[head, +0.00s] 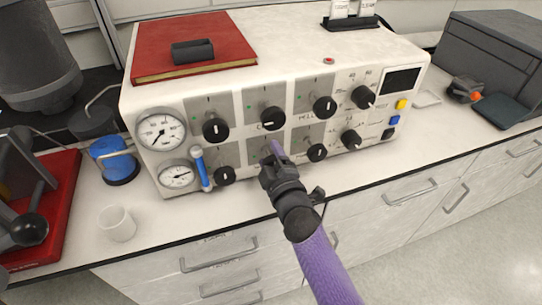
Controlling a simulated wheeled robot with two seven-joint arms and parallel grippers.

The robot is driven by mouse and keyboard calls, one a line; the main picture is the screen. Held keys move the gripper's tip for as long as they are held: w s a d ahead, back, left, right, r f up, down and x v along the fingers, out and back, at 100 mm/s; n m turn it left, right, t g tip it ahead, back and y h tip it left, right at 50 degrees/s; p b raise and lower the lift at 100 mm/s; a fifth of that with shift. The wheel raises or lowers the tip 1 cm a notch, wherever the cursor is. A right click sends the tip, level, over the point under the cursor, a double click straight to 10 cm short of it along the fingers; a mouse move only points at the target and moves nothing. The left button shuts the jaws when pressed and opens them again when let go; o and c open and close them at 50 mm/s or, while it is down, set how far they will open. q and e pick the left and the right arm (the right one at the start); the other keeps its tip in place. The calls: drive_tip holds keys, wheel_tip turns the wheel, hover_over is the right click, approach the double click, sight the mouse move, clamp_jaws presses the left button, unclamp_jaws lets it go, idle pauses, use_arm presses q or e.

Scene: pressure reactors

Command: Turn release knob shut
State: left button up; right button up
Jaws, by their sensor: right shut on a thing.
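A white control panel box (300,75) stands on the bench with two rows of black knobs on grey plates. My right gripper (273,155) reaches up from below to the middle of the lower row and is shut against the panel front. The knob there is mostly hidden behind the gripper, so its pointer angle cannot be read. I take it to be the release knob, but its label cannot be read. Beside it are a lower left knob (224,176) and a lower right knob (317,152). My left gripper is not in view.
Two dials (160,132) and a blue-capped tube (201,170) are left of the knobs. A red book (190,45) lies on the box. A white cup (117,223), a blue-black container (114,160) and a red base (62,185) stand left. Bench right of the box is partly clear.

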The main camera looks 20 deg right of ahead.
drive_tip(key=shift+f, duration=0.1)
idle(0.3)
drive_tip(key=o, duration=1.3)
drive_tip(key=shift+s, duration=0.1)
drive_tip(key=s+p, duration=0.2)
drive_tip(key=s, duration=0.7)
drive_tip(key=shift+s+d, duration=0.15)
drive_tip(key=shift+s, duration=0.25)
